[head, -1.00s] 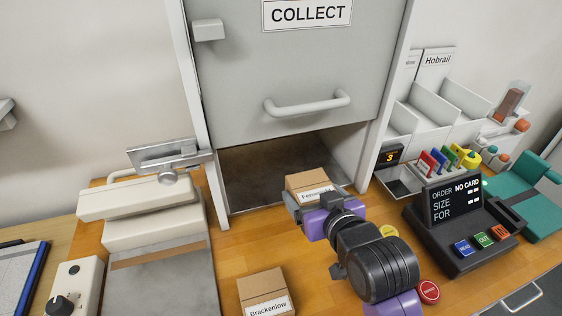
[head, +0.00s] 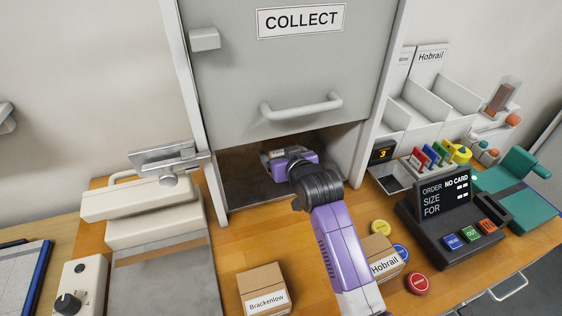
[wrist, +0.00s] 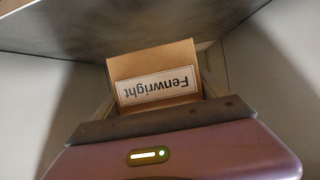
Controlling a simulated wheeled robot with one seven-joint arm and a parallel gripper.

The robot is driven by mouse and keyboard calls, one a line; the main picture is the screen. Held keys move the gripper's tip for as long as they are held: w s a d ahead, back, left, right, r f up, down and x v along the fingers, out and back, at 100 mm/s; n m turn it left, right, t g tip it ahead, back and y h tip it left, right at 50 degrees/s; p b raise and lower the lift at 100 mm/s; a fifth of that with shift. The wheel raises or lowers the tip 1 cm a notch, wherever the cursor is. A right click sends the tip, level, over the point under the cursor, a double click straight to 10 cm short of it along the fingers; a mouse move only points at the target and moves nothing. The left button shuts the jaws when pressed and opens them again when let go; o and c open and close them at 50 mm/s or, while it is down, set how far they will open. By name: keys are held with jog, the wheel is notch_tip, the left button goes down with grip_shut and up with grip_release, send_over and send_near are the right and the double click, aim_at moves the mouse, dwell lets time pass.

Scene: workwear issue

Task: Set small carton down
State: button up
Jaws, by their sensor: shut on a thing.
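The small carton (wrist: 155,60) is brown cardboard with a white label reading "Fenwright", upside down in the wrist view. It is at my gripper's jaws, and its lower part is hidden by the gripper body. In the head view my gripper (head: 268,160) reaches through the opening under the COLLECT door into the hatch (head: 240,188), with the carton hidden behind it. My gripper is shut on the carton. I cannot tell whether the carton touches the hatch floor.
The raised COLLECT door (head: 270,80) hangs just above my arm. A "Brackenlow" carton (head: 263,285) and a "Hobrail" carton (head: 378,255) stand on the wooden counter (head: 225,260). An order terminal (head: 450,225) and round buttons are to the right.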

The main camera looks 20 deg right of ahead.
notch_tip(320, 180, down, 3)
jog(key=shift+f, duration=0.1)
jog(key=shift+w+f+p, duration=0.2)
jog(key=shift+f+p, duration=0.25)
jog(key=shift+f, duration=0.15)
jog(key=o, duration=1.5)
